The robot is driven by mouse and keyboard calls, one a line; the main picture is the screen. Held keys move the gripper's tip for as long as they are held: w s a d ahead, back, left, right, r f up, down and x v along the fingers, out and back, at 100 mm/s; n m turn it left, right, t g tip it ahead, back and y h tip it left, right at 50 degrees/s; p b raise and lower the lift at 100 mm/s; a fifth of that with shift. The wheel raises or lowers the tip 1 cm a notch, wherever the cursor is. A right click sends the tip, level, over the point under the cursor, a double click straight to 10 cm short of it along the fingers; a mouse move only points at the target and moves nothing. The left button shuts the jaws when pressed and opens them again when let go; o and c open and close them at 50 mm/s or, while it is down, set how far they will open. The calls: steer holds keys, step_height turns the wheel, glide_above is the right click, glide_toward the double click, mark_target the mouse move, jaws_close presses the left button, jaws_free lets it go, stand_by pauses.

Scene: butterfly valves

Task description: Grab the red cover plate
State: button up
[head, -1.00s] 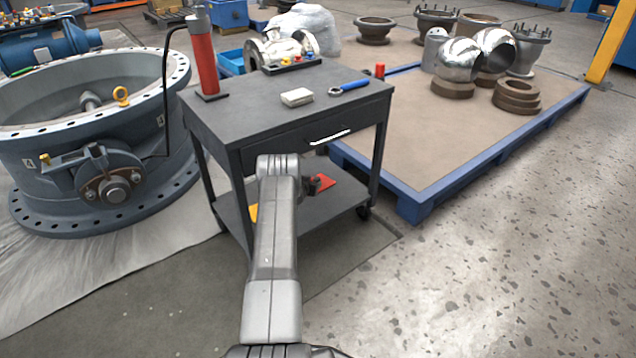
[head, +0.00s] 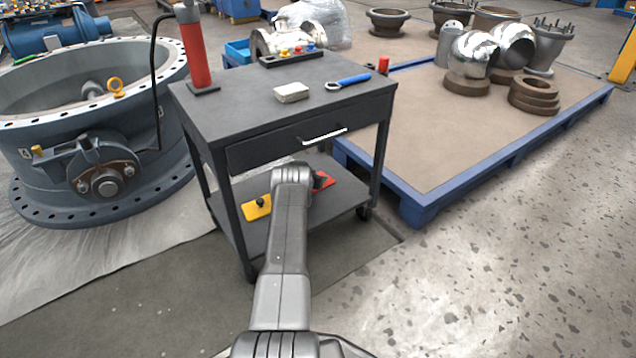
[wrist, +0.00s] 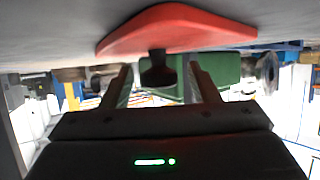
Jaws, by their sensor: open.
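The red cover plate (head: 324,180) lies on the lower shelf (head: 335,202) of the dark cart, mostly hidden behind my arm in the head view. In the wrist view the red cover plate (wrist: 175,30) fills the upper middle, with its dark knob (wrist: 158,68) pointing down in the picture. My gripper (wrist: 160,72) is open, one finger on each side of the knob in the picture. Gaps show between the knob and both fingers. My gripper is hidden in the head view.
A yellow plate (head: 257,208) with a black knob lies left on the same shelf. The cart top (head: 240,93) and drawer (head: 290,146) are above the shelf. Cart legs stand on both sides. A large flanged valve body (head: 100,150) stands left, a blue-edged pallet (head: 430,200) right.

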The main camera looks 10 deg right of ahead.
steer(key=c, duration=1.1)
steer(key=shift+r, duration=0.1)
steer(key=shift+c, duration=0.2)
